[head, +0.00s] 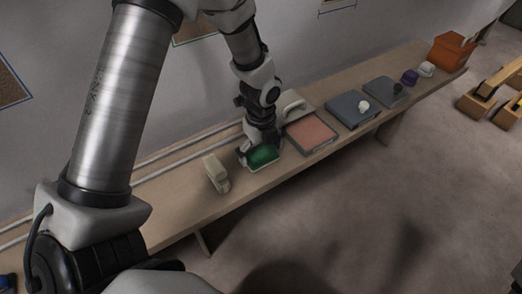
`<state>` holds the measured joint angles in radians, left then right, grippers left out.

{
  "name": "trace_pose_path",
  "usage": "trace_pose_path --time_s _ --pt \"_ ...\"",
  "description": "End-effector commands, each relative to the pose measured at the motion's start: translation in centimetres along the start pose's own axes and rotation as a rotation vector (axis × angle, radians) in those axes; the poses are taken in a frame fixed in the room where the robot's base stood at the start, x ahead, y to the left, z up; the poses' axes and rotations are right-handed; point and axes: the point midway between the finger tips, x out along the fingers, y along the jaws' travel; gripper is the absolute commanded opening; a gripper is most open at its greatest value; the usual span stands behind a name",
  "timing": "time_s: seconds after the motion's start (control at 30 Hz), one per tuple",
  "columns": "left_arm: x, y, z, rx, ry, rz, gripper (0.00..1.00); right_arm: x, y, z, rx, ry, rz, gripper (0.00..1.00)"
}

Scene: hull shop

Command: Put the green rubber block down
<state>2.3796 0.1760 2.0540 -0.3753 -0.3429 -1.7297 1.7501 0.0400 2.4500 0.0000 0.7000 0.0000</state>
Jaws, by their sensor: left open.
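The green rubber block (263,157) is at the front part of a long wooden bench (190,207), with a pale edge along its lower side. It appears to rest on the bench top. My left gripper (257,148) points down right over it, with its fingers open around or beside the block; the dark fingers hide part of the block's back. I cannot tell whether a finger touches it. My right gripper is not in the picture.
A cream object (216,173) stands left of the block. To the right are a pale handled tool (292,105), a tray with a pinkish top (311,132), grey plates (352,108) with small knobs, a purple item (410,77) and an orange box (452,52).

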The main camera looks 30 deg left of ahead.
Motion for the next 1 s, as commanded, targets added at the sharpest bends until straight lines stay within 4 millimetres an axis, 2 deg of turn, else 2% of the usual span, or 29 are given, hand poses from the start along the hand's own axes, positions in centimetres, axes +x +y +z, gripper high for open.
trace_pose_path --time_s 0.07,0.17,0.4,0.6,0.73,1.0 --pt "-0.3 0.0 0.0 0.0 0.0 -0.001 1.0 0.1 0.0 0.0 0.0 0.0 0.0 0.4" --pt "-1.8 -0.1 0.0 -0.001 -0.001 -0.003 1.0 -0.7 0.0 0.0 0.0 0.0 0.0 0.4" --pt "-8.1 -0.1 0.0 -0.001 -0.002 -0.005 1.0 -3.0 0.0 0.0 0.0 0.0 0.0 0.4" --pt "-11.7 -0.1 0.0 -0.001 -0.001 -0.002 1.0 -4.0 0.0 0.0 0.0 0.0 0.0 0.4" --pt "-12.4 0.0 0.0 -0.001 -0.001 -0.001 1.0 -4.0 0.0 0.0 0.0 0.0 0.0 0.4" --pt "-12.3 0.0 0.0 0.0 -0.001 0.0 1.0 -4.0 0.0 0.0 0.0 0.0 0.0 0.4"
